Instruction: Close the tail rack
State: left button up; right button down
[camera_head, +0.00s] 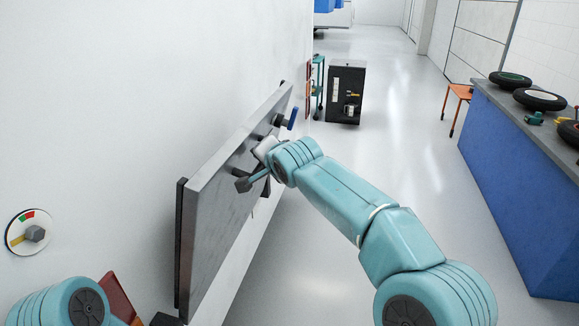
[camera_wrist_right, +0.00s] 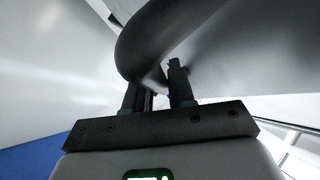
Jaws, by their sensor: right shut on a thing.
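The tail rack shows as a grey flat panel (camera_head: 222,205) along the white vehicle wall, with a dark frame (camera_head: 181,250) behind its near edge. The panel stands a little off the wall; how far is hard to judge. My right gripper (camera_head: 257,180) is at the panel's outer face. In the right wrist view, its fingers (camera_wrist_right: 158,88) are shut on a thick dark curved bar (camera_wrist_right: 150,40), which looks like the rack's handle. A blue-handled latch (camera_head: 292,119) sits near the panel's far upper end. My left arm is at the lower left; its gripper does not show.
A round gauge (camera_head: 31,232) is on the wall at the left. A blue workbench (camera_head: 510,165) with several tyres stands at the right. A black cabinet (camera_head: 346,92) and an orange stool (camera_head: 460,92) stand farther back. The floor between is clear.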

aim_at(248, 147)
jog(key=a+r+p, duration=0.1)
jog(key=a+p, duration=0.1)
jog(key=w+a+r+p, duration=0.1)
jog(key=a, duration=0.1)
jog(key=shift+w+a+r, duration=0.1)
jog(key=shift+r, duration=0.2)
jog(key=shift+w+a+p, duration=0.15)
jog(key=shift+a+p, duration=0.4)
jog(key=shift+p, duration=0.15)
pick_arm(q)
notch_tip(248, 147, up, 6)
pick_arm(e)
jog(key=shift+w+a, duration=0.1)
jog(key=shift+a, duration=0.25)
pick_arm(q)
jog(key=shift+r, duration=0.1)
pick_arm(e)
jog(key=c, duration=1.1)
grip_release()
jog(key=shift+f, duration=0.15)
